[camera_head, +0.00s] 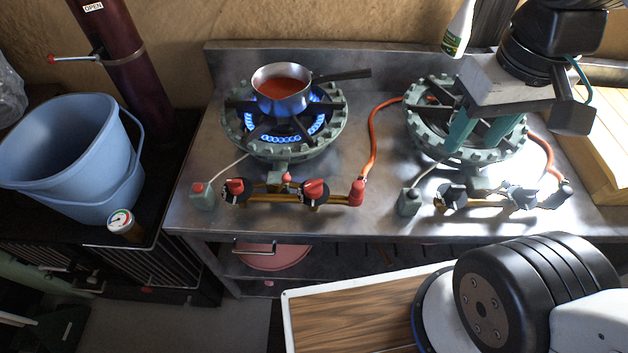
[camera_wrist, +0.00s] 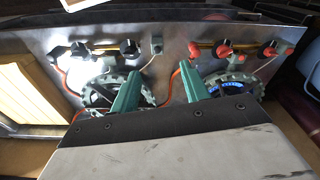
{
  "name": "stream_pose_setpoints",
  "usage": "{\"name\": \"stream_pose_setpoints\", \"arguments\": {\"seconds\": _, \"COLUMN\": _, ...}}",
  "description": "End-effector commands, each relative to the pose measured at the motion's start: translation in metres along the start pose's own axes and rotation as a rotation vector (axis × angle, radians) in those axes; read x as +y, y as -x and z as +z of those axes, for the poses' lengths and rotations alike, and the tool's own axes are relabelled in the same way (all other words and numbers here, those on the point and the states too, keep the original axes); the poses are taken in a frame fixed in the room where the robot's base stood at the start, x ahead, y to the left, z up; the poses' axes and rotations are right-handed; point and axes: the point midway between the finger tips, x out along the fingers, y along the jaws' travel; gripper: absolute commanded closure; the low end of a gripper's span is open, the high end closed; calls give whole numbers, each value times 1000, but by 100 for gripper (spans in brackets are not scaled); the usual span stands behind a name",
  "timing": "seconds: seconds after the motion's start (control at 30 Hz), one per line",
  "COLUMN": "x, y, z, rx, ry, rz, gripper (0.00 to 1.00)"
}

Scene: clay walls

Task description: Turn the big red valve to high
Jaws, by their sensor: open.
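On the left gas burner's brass pipe are two red valve knobs on black dials, the left one (camera_head: 235,188) and the right one (camera_head: 315,190). In the wrist view the same two knobs appear swapped, at right (camera_wrist: 270,48) and left (camera_wrist: 224,49). A smaller red knob (camera_head: 287,178) sits between them, and a red fitting (camera_head: 357,189) at the hose end. I cannot tell which is the big valve. My gripper (camera_head: 478,142) is open and empty above the right burner, green fingers apart, right of and away from the red knobs.
A pan of red sauce (camera_head: 282,88) stands on the lit left burner (camera_head: 333,130), which has blue flames. The right burner (camera_head: 415,125) shows no flame and has black knobs (camera_head: 450,196). An orange hose (camera_head: 374,138) arches between the burners. A blue bucket (camera_head: 60,150) stands at left.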

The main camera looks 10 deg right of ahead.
Motion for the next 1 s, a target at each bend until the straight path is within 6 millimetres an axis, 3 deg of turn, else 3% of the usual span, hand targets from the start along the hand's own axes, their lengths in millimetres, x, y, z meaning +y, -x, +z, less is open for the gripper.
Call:
{"name": "stream_pose_setpoints", "arguments": {"seconds": 0.27, "x": -37, "y": -38, "z": -38, "rx": -220, "ry": 115, "rz": -18, "gripper": 54}}
{"name": "stream_pose_setpoints", "arguments": {"seconds": 0.5, "x": -88, "y": -84, "z": -81, "rx": -377, "ry": 143, "rz": -21, "gripper": 54}}
{"name": "stream_pose_setpoints", "arguments": {"seconds": 0.8, "x": -157, "y": -160, "z": -120, "rx": -511, "ry": 85, "rz": -1, "gripper": 54}}
{"name": "stream_pose_setpoints", "arguments": {"seconds": 1.0, "x": -186, "y": -186, "z": -149, "rx": -498, "ry": -21, "rz": -11, "gripper": 54}}
